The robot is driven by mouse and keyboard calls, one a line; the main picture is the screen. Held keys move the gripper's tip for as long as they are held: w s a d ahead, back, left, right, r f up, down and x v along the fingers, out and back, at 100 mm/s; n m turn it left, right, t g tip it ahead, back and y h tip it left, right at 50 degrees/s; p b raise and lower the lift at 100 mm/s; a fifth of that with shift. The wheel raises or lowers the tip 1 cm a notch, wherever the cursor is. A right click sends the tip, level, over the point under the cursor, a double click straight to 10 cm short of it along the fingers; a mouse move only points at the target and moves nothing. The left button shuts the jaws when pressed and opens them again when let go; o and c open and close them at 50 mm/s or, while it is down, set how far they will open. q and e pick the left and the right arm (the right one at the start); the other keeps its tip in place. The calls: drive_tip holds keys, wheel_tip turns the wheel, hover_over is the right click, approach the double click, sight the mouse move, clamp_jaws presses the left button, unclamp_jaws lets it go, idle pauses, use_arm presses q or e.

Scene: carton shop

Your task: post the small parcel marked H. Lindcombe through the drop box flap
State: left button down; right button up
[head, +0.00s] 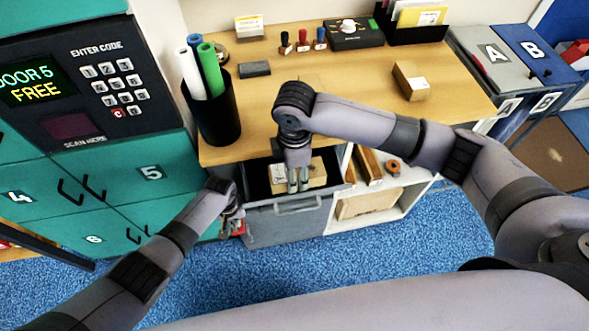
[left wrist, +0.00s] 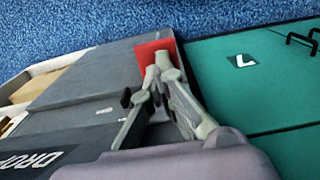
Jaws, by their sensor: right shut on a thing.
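My left gripper (head: 238,222) is low at the box's left side. In the left wrist view its fingertips (left wrist: 157,68) are together beside a red tab (left wrist: 152,50); they do not clearly hold it.
Another small carton (head: 411,82) lies on the wooden counter (head: 360,100), near my right arm. A black cup of rolls (head: 213,115) stands at the counter's left. Teal lockers (head: 150,195) stand close to my left arm. A white shelf (head: 385,200) adjoins the box's right.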

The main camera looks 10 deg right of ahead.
use_arm(q)
drive_tip(key=shift+w+f, duration=0.1)
drive_tip(key=shift+f, duration=0.7)
use_arm(e)
drive_tip(key=shift+w+f, duration=0.2)
drive_tip(key=shift+f, duration=2.8)
drive_tip(key=o, duration=1.5)
drive_tip(key=shift+c, duration=0.2)
drive_tip(key=shift+o, duration=1.1)
drive_tip(key=shift+r, duration=4)
